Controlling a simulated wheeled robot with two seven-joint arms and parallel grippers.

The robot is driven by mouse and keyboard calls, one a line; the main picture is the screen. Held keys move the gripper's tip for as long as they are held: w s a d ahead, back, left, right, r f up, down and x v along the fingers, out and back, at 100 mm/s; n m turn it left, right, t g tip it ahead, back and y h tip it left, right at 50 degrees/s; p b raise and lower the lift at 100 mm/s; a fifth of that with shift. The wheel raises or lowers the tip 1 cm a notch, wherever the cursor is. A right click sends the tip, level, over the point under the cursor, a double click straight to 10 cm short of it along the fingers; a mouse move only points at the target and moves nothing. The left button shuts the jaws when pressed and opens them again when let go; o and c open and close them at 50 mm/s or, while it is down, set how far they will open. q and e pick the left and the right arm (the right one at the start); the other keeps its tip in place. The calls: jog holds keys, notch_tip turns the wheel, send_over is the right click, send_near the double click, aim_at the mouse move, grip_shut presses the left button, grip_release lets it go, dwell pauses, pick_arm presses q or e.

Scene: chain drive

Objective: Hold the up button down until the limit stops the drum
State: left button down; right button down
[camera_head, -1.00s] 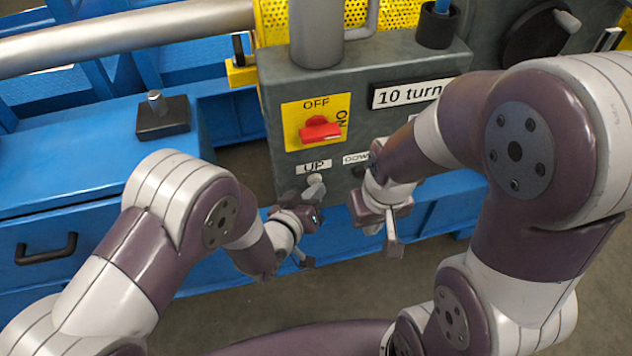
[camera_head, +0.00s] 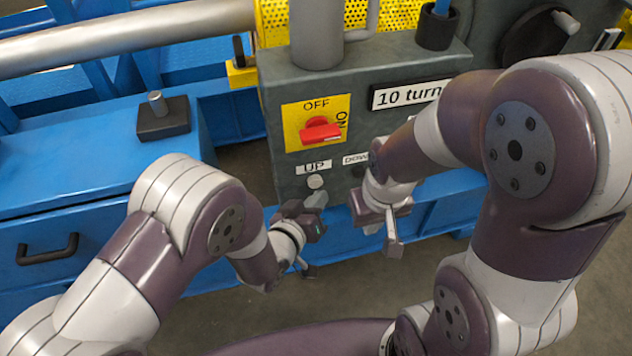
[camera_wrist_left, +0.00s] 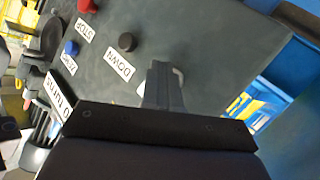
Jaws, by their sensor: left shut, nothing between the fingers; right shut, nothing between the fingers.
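The pale round up button (camera_head: 315,181) sits under the UP label on the grey control box (camera_head: 300,85). My left gripper (camera_head: 317,200) is shut and empty, its tip just below the button in the head view. In the left wrist view the shut fingers (camera_wrist_left: 163,86) point at the panel, with a pale rounded edge, probably the button, showing beside them. I cannot tell whether they touch it. My right gripper (camera_head: 393,238) is shut and empty, lower right of the black down button (camera_head: 358,171). No drum can be made out clearly.
A red switch (camera_head: 320,131) sits on a yellow OFF/ON plate above the button. The left wrist view shows a red STOP button (camera_wrist_left: 87,5) and a blue button (camera_wrist_left: 71,47). A blue frame (camera_head: 80,170) lies left of the box. A yellow perforated guard (camera_head: 272,18) stands behind.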

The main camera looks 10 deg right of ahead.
pick_arm(q)
jog(key=s+p, duration=0.1)
jog(key=s, duration=0.4)
jog(key=shift+d, duration=0.1)
dwell(0.6)
